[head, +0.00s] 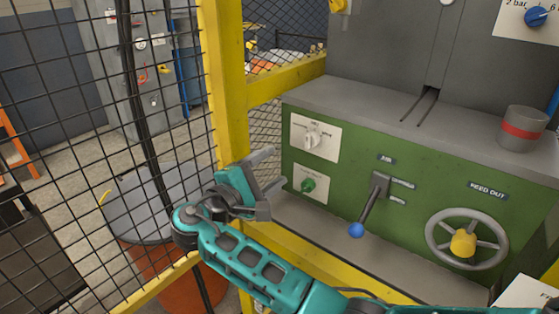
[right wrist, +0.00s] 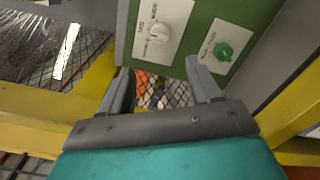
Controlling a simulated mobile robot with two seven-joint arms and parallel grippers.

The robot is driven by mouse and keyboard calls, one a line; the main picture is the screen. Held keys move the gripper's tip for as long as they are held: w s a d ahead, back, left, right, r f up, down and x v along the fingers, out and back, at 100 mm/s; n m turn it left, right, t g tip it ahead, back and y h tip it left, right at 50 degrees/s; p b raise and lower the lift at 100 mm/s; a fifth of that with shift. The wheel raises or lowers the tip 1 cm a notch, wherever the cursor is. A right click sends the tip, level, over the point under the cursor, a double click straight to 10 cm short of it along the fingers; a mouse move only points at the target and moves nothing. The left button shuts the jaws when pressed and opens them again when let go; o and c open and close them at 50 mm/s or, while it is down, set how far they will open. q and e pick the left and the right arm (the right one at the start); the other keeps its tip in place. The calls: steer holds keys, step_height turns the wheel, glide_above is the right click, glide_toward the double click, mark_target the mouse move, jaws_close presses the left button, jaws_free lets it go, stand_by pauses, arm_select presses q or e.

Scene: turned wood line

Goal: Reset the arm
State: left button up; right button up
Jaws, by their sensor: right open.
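My right gripper (head: 272,172) is teal and grey and stands at the left end of the green machine panel (head: 345,210), beside the yellow post. In the right wrist view its two fingers (right wrist: 162,92) are apart with nothing between them. Beyond the fingers are a white rotary knob (right wrist: 158,33) on a white plate and a green knob (right wrist: 223,51). In the head view the white knob (head: 312,138) and the green knob (head: 308,185) sit on the panel just right of the gripper. My left gripper is not in view.
A lever with a blue ball (head: 356,230) and a handwheel with a yellow hub (head: 466,241) stick out from the panel. A yellow post (head: 226,80) and black mesh fence (head: 70,120) stand at left. A grey cup with a red band (head: 522,128) stands on the machine top.

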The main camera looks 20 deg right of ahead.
steer(key=shift+f, duration=0.1)
stand_by(0.4)
steer(key=s+f+y+p, duration=0.1)
steer(key=s+f+y, duration=0.25)
steer(key=f, duration=0.35)
steer(key=s+a+f+y+p, duration=0.1)
steer(key=s+f+y+p, duration=0.1)
steer(key=f+y, duration=0.3)
steer(key=s+f+y+p, duration=0.1)
steer(key=s+f+y, duration=0.2)
steer(key=f, duration=0.5)
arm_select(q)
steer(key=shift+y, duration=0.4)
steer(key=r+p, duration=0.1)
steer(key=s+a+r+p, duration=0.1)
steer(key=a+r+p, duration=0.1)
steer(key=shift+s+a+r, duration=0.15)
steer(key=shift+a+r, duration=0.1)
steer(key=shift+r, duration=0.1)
arm_select(e)
steer(key=s+d+r+m+t+y, duration=0.1)
steer(key=s+m+y, duration=0.5)
steer(key=s, duration=0.8)
steer(key=m+t, duration=0.1)
steer(key=m, duration=0.1)
steer(key=shift+s+m, duration=0.15)
steer(key=shift+m, duration=0.15)
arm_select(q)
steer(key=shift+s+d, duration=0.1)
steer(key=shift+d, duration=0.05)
